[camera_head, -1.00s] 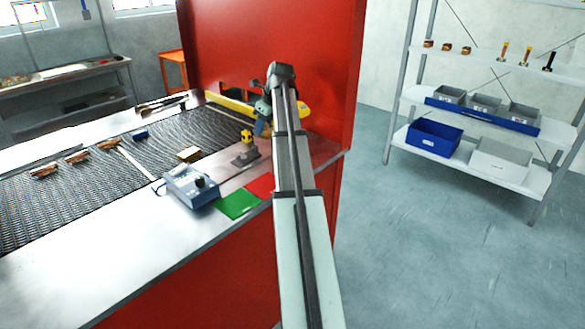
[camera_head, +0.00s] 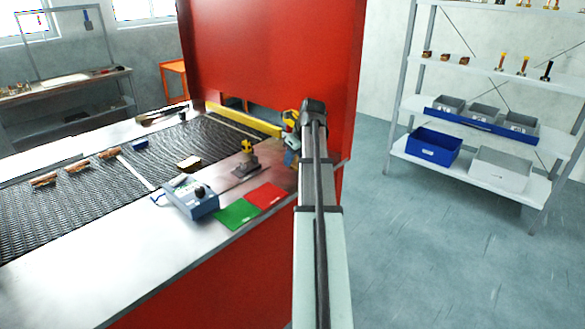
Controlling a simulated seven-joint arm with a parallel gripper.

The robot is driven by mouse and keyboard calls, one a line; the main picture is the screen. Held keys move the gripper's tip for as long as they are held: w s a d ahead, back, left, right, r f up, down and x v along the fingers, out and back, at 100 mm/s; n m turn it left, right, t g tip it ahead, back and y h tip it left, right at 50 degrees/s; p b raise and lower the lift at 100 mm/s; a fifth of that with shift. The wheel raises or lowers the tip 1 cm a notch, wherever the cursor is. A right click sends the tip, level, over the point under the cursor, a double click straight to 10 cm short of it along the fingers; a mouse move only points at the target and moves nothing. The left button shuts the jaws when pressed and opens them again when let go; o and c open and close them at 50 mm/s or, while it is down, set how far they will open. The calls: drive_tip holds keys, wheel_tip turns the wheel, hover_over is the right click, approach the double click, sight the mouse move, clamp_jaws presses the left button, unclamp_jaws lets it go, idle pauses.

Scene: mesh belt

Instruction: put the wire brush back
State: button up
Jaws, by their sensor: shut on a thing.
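My arm reaches forward from the bottom of the head view. Its wrist hangs at the near right corner of the belt machine, by the red hood. My gripper (camera_head: 291,158) is low at the wrist, small and partly hidden by my arm. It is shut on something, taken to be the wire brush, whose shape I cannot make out. A yellow and black part shows above the gripper, beside the arm. The gripper is beyond the red pad (camera_head: 266,196) and right of a small stand with a yellow top (camera_head: 246,160).
The mesh belt (camera_head: 100,205) carries several brown pieces (camera_head: 76,166) and a blue block (camera_head: 139,145). A blue-grey control box (camera_head: 192,197) and a green pad (camera_head: 237,214) lie on the near ledge. The red hood (camera_head: 270,50) rises behind. A shelf rack (camera_head: 480,165) stands right; floor between is clear.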

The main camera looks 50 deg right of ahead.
sight(292, 167)
drive_tip(key=shift+f, duration=1.9)
drive_tip(key=shift+f, duration=0.1)
drive_tip(key=o, duration=0.9)
drive_tip(key=shift+o, duration=0.2)
drive_tip(key=v, duration=1.2)
